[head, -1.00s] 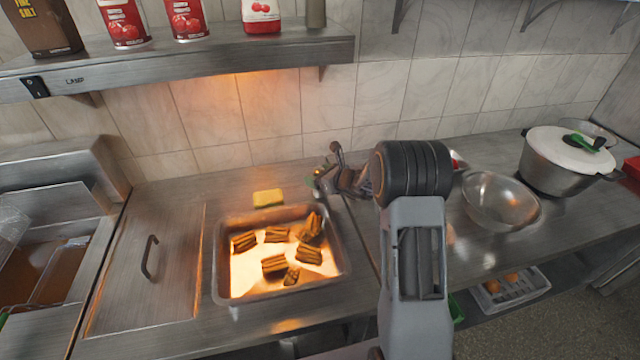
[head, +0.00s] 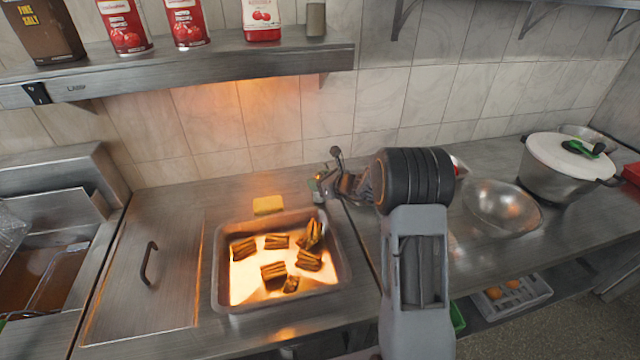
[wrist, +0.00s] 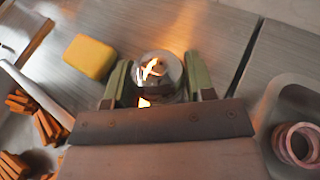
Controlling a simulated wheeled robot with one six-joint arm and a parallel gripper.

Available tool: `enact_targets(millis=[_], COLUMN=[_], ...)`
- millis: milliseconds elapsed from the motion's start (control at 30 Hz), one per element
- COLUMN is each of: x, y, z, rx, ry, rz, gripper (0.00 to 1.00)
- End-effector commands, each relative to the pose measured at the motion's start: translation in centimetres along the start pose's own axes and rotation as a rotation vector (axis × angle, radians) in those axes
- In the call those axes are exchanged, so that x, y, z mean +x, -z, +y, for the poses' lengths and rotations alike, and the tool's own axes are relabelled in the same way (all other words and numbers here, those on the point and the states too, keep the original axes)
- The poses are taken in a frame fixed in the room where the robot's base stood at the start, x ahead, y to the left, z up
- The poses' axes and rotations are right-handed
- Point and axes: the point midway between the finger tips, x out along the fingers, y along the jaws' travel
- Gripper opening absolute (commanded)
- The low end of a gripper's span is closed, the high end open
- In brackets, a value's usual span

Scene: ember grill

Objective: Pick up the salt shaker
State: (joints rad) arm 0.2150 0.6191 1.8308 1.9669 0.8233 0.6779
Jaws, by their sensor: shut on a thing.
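The salt shaker (wrist: 158,72) shows in the wrist view as a small round shiny metal top, seen from above. It sits between the two green-grey fingers of my gripper (wrist: 160,82), which is shut on it. In the head view my gripper (head: 322,187) is at the back of the counter, just past the back right corner of the food tray. The shaker is mostly hidden there by the fingers. I cannot tell whether its base touches the counter.
A yellow sponge (wrist: 90,56) lies left of the gripper. The metal tray (head: 222,303) with several brown food pieces is in front. A metal bowl (head: 503,208) and a lidded pot (head: 553,176) stand at right. A shelf (head: 190,67) with cans hangs above.

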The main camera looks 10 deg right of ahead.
Motion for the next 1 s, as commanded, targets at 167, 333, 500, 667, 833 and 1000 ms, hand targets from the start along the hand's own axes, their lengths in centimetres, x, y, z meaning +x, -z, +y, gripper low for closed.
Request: enact_targets(millis=[167, 333, 500, 667, 833, 1000], x=[-0.8, -1.9, -3.2, -3.9, -4.6, -5.1], y=[-2.3, -4.7, -7.5, -8.6, -9.7, -10.5], z=[0.0, 2.3, 4.8, 7.8, 10.4, 12.3], rx=[-0.005, -0.006, -0.006, -0.005, -0.005, -0.003], ry=[0.002, -0.001, -0.002, -0.002, -0.002, 0.0], rz=[-0.005, -0.005, -0.005, -0.004, -0.004, -0.003], gripper=[0.19, 0.19, 0.19, 0.19, 0.19, 0.19])
